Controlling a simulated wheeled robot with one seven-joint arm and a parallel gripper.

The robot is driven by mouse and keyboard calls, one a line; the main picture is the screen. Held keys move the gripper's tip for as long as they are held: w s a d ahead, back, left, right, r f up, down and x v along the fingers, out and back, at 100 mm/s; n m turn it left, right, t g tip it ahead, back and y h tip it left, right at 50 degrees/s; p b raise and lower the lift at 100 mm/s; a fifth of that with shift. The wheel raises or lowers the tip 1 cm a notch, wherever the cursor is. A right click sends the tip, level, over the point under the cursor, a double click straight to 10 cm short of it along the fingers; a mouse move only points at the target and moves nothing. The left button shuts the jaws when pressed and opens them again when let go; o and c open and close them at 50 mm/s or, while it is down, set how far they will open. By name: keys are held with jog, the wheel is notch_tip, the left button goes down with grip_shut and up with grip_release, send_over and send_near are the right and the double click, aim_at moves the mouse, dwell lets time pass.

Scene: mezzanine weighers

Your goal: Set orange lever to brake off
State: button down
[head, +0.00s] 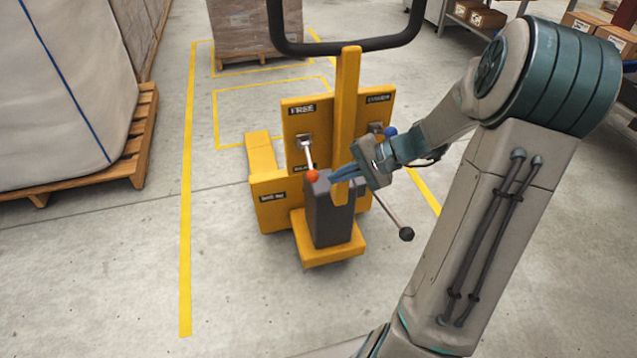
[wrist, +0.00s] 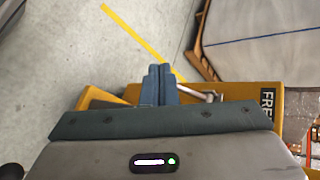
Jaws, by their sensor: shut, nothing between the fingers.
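The orange lever is a metal rod with an orange-red knob (head: 312,176) on the front of a yellow pallet-truck-like machine (head: 290,215). It points down from its pivot, knob low, under a "FREE" label (head: 302,110); a lower label is partly hidden and unreadable. My gripper (head: 335,177) is shut and empty, just right of the knob and level with it, by the yellow upright post (head: 347,105). In the wrist view my shut fingers (wrist: 158,75) point away, with a metal rod (wrist: 203,96) to their right. The knob does not show clearly there. Contact cannot be told.
A lever with a blue knob (head: 390,131) and a rod with a black knob (head: 406,233) are on the right. A black handle loop (head: 345,45) tops the post. A white wrapped load (head: 55,95) stands left. Grey floor at front left is clear.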

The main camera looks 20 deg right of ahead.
aim_at(310, 165)
jog(key=w+d+f+m+t+y+b, duration=0.1)
jog(key=w+d+f+m+t+b, duration=0.2)
jog(key=d, duration=0.3)
jog(key=shift+w+d+f+t+y, duration=0.3)
jog(key=shift+w+f+t, duration=0.25)
jog(key=shift+f+t, duration=0.25)
jog(key=shift+a+f, duration=0.1)
jog(key=b+x, duration=0.2)
jog(key=x, duration=0.8)
jog(key=shift+s, duration=0.15)
